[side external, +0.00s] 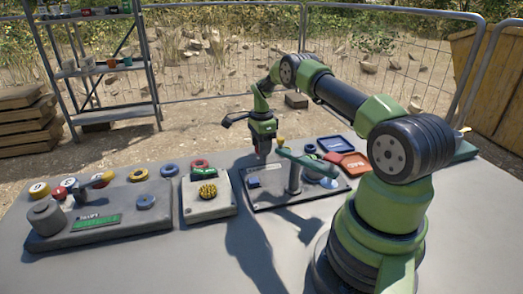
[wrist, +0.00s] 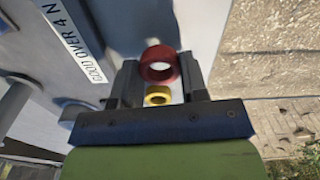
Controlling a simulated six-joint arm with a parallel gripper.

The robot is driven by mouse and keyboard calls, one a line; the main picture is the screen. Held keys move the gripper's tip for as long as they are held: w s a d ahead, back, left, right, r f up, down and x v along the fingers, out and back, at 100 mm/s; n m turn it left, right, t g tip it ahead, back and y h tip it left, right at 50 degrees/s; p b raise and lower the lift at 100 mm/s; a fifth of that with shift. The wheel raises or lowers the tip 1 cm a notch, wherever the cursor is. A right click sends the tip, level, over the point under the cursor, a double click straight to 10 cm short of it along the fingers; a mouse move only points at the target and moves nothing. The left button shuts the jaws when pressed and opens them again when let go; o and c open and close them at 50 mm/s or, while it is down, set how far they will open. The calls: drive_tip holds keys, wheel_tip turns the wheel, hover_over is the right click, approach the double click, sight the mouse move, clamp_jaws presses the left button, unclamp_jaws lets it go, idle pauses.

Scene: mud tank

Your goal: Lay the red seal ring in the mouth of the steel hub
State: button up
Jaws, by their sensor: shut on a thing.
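My gripper (wrist: 160,72) is shut on a red seal ring (wrist: 160,52), which sits between the fingertips in the wrist view. In the side view my gripper (side external: 263,156) points down at the back edge of the middle board, left of its post; the held ring is too small there to make out. A grey cylinder (side external: 45,216), which may be the steel hub, stands at the left end of the dark left board, far from my gripper. Its mouth is not clear.
A pale board (side external: 222,206) holds a yellow knobbly part and another red ring (side external: 199,164). A post with a green arm (side external: 295,175) stands close right of my gripper. Blue (side external: 336,144) and red (side external: 355,163) trays lie behind it.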

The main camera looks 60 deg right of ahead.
drive_tip(key=r, duration=0.5)
drive_tip(key=s+r, duration=0.1)
drive_tip(key=r, duration=0.2)
drive_tip(key=shift+s+d+r, duration=0.1)
drive_tip(key=shift+d+r, duration=0.05)
drive_tip(key=shift+r, duration=0.05)
drive_tip(key=s+a+r, duration=0.1)
drive_tip(key=s+a, duration=0.2)
drive_tip(key=s, duration=1.4)
drive_tip(key=shift+w+a+f, duration=0.1)
drive_tip(key=shift+f, duration=1.1)
drive_tip(key=shift+a+f, duration=0.1)
drive_tip(key=shift+f, duration=1.05)
drive_tip(key=shift+f, duration=0.5)
drive_tip(key=o, duration=1.4)
drive_tip(key=shift+r, duration=3.8)
